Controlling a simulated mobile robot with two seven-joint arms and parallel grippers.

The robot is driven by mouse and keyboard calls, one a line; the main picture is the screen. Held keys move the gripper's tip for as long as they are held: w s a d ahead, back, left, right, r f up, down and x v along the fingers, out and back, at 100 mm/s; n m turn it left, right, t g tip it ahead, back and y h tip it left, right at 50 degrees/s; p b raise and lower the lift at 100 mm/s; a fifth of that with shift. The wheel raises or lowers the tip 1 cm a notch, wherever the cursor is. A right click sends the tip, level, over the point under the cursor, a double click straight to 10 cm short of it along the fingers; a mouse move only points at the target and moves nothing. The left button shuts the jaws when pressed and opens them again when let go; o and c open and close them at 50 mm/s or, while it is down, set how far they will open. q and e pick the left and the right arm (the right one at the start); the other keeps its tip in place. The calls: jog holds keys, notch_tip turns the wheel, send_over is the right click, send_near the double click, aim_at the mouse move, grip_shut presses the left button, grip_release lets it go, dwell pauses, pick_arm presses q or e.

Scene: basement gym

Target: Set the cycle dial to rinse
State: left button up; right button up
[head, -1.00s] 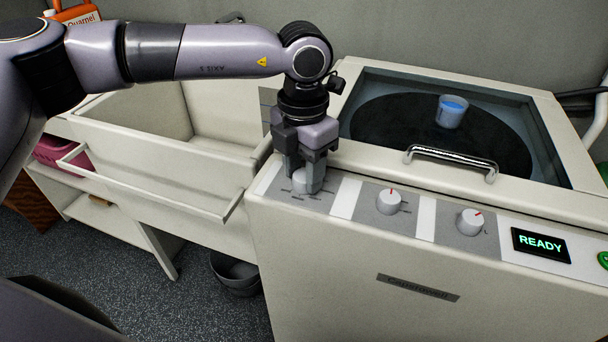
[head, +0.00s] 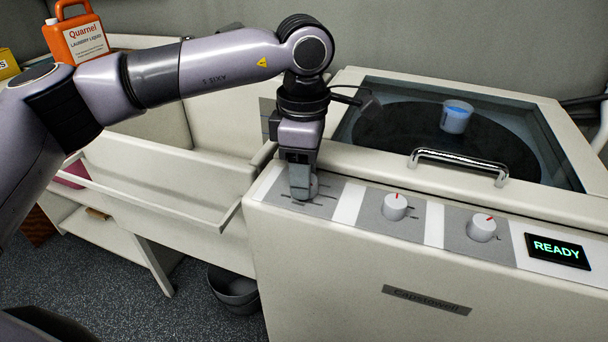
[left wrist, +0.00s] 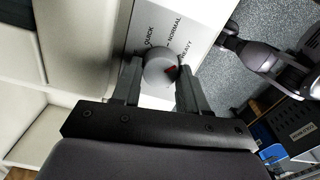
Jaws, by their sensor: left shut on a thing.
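The washer's control panel (head: 350,212) has three dials. My left gripper (head: 303,190) points down and is shut on the leftmost dial (left wrist: 158,72), which is mostly hidden behind the fingers in the head view. In the left wrist view the dial is a grey knob between the two fingers (left wrist: 160,90), with a red mark on its right side. The words QUICK, NORMAL and HEAVY stand around it; the red mark points to the right, near the HEAVY side. No rinse label is readable. My right gripper is not in view.
A middle dial (head: 395,207) and a right dial (head: 482,228) stand beside a READY display (head: 558,251). A utility sink (head: 160,170) and orange detergent jug (head: 77,38) are left.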

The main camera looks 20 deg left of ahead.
pick_arm(q)
jog(key=m, duration=0.5)
jog(key=shift+w+m+b, duration=0.1)
jog(key=shift+m+b, duration=0.3)
jog(key=m, duration=0.4)
jog(key=shift+w+m, duration=0.1)
jog(key=shift+m, duration=0.3)
jog(key=shift+r, duration=0.1)
jog(key=o, duration=1.1)
jog(key=shift+c, duration=0.2)
notch_tip(320, 180, up, 7)
jog(key=shift+r, duration=0.1)
